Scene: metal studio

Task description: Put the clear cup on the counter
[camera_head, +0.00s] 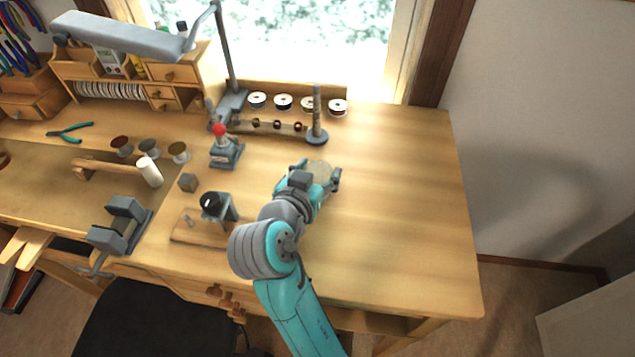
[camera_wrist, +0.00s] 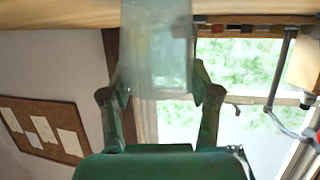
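The clear cup (camera_head: 319,168) is over the wooden counter (camera_head: 400,215), right of the middle of the head view, partly hidden by my gripper. In the wrist view the cup (camera_wrist: 157,48) is a see-through, frosted-looking shape between my two fingers. My gripper (camera_head: 320,174) has one finger on each side of the cup and appears closed on it; it also shows in the wrist view (camera_wrist: 160,88). I cannot tell whether the cup's base touches the counter.
A dark ring stand (camera_head: 317,130) stands just behind my gripper, near a row of spools (camera_head: 283,102). A red-knobbed tool (camera_head: 224,150) and a small vise on a board (camera_head: 217,207) are to the left. The counter's right side is clear.

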